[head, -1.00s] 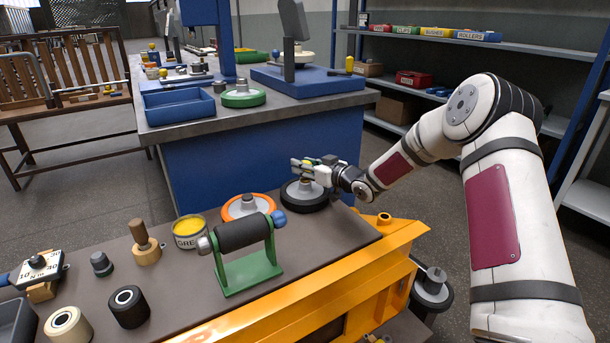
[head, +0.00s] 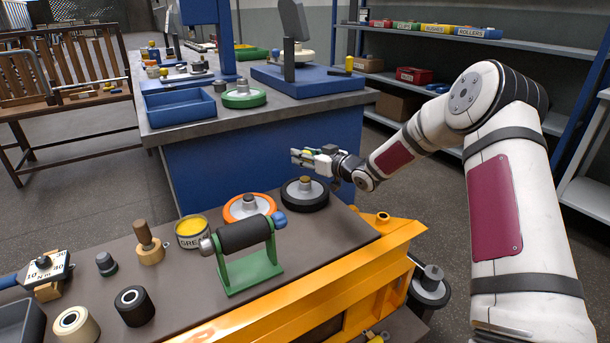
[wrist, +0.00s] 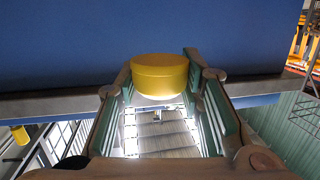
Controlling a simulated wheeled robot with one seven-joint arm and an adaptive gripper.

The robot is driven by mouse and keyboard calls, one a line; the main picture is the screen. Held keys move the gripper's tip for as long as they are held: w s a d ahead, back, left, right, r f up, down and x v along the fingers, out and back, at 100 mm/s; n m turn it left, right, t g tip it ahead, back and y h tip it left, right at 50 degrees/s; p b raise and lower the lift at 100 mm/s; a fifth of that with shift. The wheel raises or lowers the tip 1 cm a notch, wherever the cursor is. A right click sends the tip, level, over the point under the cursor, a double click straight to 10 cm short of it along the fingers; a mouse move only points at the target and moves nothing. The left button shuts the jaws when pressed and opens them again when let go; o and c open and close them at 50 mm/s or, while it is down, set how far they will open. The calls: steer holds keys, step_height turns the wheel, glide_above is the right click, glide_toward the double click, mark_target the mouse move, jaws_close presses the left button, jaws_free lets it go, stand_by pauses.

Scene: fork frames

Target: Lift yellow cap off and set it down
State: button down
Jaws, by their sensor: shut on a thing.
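The yellow cap (wrist: 160,75) is between the fingertips of my gripper (wrist: 158,92) in the wrist view. The cap is clear of the hub.
An orange-rimmed wheel (head: 250,206), a grease tin (head: 191,231) and a green roller stand (head: 250,270) stand left of the black wheel. The cart top (head: 345,240) is bare to the right. A blue workbench (head: 265,150) stands behind.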

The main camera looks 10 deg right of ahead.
steer(key=shift+r+p, duration=0.65)
steer(key=shift+r, duration=0.45)
steer(key=shift+f, duration=0.1)
